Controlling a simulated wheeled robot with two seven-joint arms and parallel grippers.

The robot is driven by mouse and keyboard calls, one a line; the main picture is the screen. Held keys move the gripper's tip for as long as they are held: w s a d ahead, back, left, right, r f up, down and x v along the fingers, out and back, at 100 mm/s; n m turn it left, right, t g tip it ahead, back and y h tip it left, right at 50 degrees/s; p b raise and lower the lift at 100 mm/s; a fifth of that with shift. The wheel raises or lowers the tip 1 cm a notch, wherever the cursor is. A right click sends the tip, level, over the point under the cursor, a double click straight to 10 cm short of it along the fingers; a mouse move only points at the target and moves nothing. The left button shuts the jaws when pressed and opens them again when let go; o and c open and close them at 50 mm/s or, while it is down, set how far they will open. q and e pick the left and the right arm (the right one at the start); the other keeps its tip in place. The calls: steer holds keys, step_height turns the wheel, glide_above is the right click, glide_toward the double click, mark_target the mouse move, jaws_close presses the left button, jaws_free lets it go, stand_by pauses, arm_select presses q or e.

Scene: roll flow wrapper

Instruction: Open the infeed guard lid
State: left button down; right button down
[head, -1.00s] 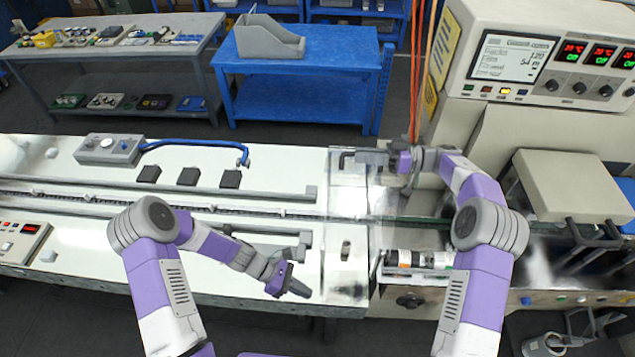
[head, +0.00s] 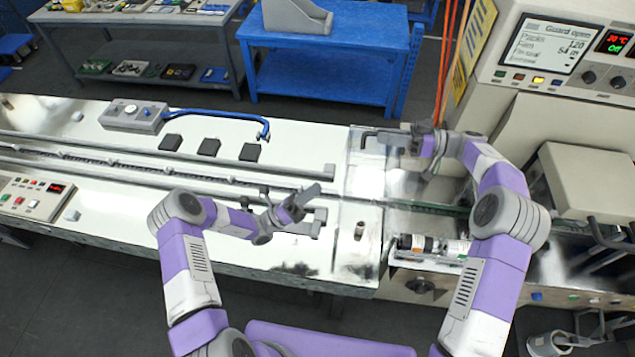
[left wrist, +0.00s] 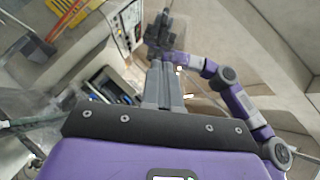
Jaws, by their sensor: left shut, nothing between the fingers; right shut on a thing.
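The infeed guard lid (head: 366,182) is a clear panel at the right end of the infeed table, hard to make out against the bright metal. My right gripper (head: 402,139) is at its far side, shut on a grey bar-like part (head: 374,136) that looks like the lid's handle. The exact lid angle is hard to tell. My left gripper (head: 312,197) is shut and empty, above the near side of the infeed, left of the lid and apart from it. In the left wrist view its closed fingers (left wrist: 165,80) point toward my right arm.
The machine display (head: 545,45) reads "Guard open". A grey box with a blue hose (head: 205,113) and several black blocks (head: 210,147) lie on the far infeed table. A control panel (head: 36,198) is at left.

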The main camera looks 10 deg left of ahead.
steer(key=shift+f, duration=0.1)
arm_select(q)
steer(key=w+d+r, duration=0.5)
steer(key=r, duration=0.3)
steer(key=shift+w+d, duration=0.3)
steer(key=shift+d, duration=0.1)
